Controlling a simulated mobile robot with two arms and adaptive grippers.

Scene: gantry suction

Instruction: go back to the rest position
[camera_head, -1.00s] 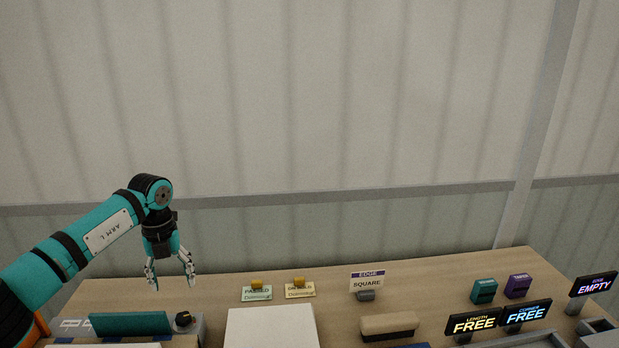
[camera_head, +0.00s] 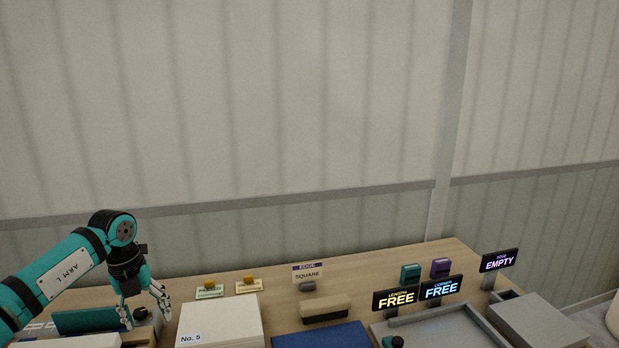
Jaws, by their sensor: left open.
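My left gripper (camera_head: 147,310) hangs from the teal left arm at the left of the head view. It points down, with its fingers apart and nothing between them. It is above the left part of the wooden table (camera_head: 370,269), just left of the white block marked No. 5 (camera_head: 222,316). A teal panel (camera_head: 85,320) and a grey device with a black knob (camera_head: 141,315) are behind and beside the fingers. My right gripper is not in view.
Two small cards with yellow tops stand behind the block. A SQUARE sign (camera_head: 307,274), a beige-topped block (camera_head: 326,309), a blue mat (camera_head: 320,336), grey trays (camera_head: 440,332), FREE signs (camera_head: 396,299) and an EMPTY sign (camera_head: 499,262) fill the middle and right.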

